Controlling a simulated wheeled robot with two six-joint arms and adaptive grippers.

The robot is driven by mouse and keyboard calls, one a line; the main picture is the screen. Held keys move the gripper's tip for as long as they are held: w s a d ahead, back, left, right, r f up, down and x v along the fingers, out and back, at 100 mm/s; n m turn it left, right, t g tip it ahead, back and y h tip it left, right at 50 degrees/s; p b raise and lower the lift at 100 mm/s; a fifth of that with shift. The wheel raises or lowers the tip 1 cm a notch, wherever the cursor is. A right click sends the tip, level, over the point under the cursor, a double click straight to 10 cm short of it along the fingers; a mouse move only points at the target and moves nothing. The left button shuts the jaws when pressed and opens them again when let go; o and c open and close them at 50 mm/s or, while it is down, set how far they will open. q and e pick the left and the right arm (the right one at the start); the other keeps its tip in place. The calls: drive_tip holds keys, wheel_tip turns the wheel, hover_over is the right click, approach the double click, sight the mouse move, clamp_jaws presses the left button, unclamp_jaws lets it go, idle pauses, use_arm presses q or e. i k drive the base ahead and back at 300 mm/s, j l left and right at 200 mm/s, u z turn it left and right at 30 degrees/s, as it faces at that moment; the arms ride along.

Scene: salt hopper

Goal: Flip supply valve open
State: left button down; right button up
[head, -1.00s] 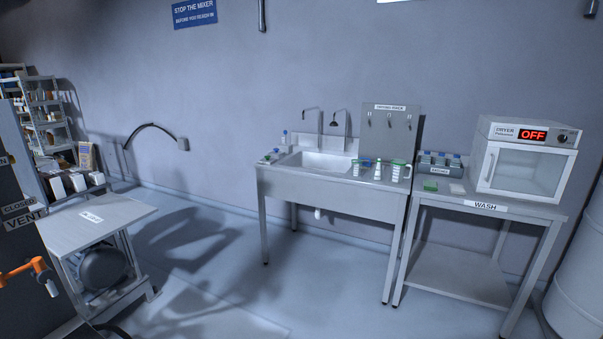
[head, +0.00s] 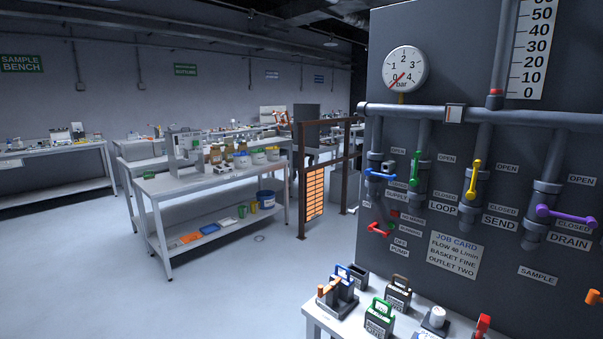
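The supply valve is on the dark panel at the right of the head view. Its blue handle (head: 380,174) lies about level across a vertical pipe, near the panel's left edge. An OPEN label (head: 398,151) is above it, and a small label by the handle's right end is hard to read. The SUPPLY label (head: 397,197) is just below. Neither of my grippers shows in the head view, so nothing is seen touching the handle.
Green (head: 416,168), yellow (head: 473,179) and purple (head: 566,215) valve handles sit to the right. A red handle (head: 379,229) is below the blue one. A gauge (head: 405,70) hangs above. A table (head: 341,328) with several tagged items stands before the panel. Open floor lies left.

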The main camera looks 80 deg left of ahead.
sight(369, 171)
drive_tip(key=u, duration=2.1)
drive_tip(key=l, duration=0.2)
drive_tip(key=i+z, duration=0.05)
